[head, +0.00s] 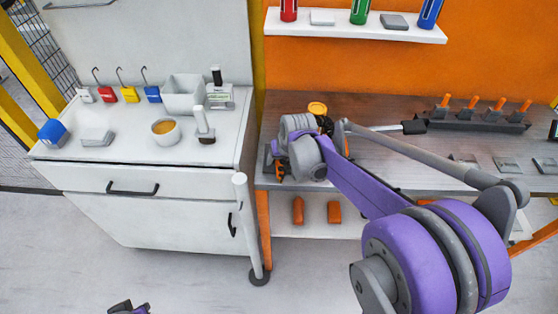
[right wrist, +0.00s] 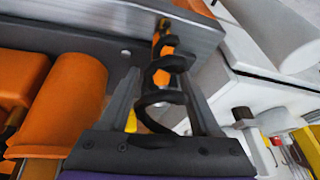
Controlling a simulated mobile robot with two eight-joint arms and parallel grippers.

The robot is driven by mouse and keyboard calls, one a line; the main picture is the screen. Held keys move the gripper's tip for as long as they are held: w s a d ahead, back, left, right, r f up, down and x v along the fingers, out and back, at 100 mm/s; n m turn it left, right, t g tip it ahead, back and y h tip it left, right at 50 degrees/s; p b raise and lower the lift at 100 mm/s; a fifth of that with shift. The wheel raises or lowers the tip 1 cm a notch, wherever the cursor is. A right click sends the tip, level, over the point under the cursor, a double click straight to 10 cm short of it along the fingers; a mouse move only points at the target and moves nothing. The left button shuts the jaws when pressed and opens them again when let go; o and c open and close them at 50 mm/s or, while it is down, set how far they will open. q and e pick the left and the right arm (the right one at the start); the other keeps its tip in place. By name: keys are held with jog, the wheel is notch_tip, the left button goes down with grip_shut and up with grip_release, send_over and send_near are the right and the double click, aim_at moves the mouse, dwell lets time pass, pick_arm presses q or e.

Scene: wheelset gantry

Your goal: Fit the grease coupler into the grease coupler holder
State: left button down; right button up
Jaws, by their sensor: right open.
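My right gripper (right wrist: 165,85) is open in the right wrist view, its two grey fingers spread apart. An orange and black part with black rings (right wrist: 160,48) shows between the fingers, against the bench edge. I cannot tell whether it is the grease coupler or its holder, nor whether the fingers touch it. In the head view my right wrist is at the left end of the bench and mostly hides its gripper. Orange and black bits (head: 280,173) show beside the wrist. My left gripper (head: 128,308) only peeks in at the bottom edge, with its jaws unclear.
The wooden bench (head: 385,167) holds a rack of orange-handled tools (head: 472,115) and a yellow round item (head: 317,108). Orange cylinders (head: 298,211) lie on the shelf below. A white cabinet (head: 150,180) with a grey post (head: 248,225) stands left of the bench.

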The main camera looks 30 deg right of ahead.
aim_at(280, 162)
grip_shut()
dwell(0.3)
jog(key=shift+r, duration=0.1)
notch_tip(280, 162, up, 10)
jog(key=shift+p, duration=0.35)
dwell(0.4)
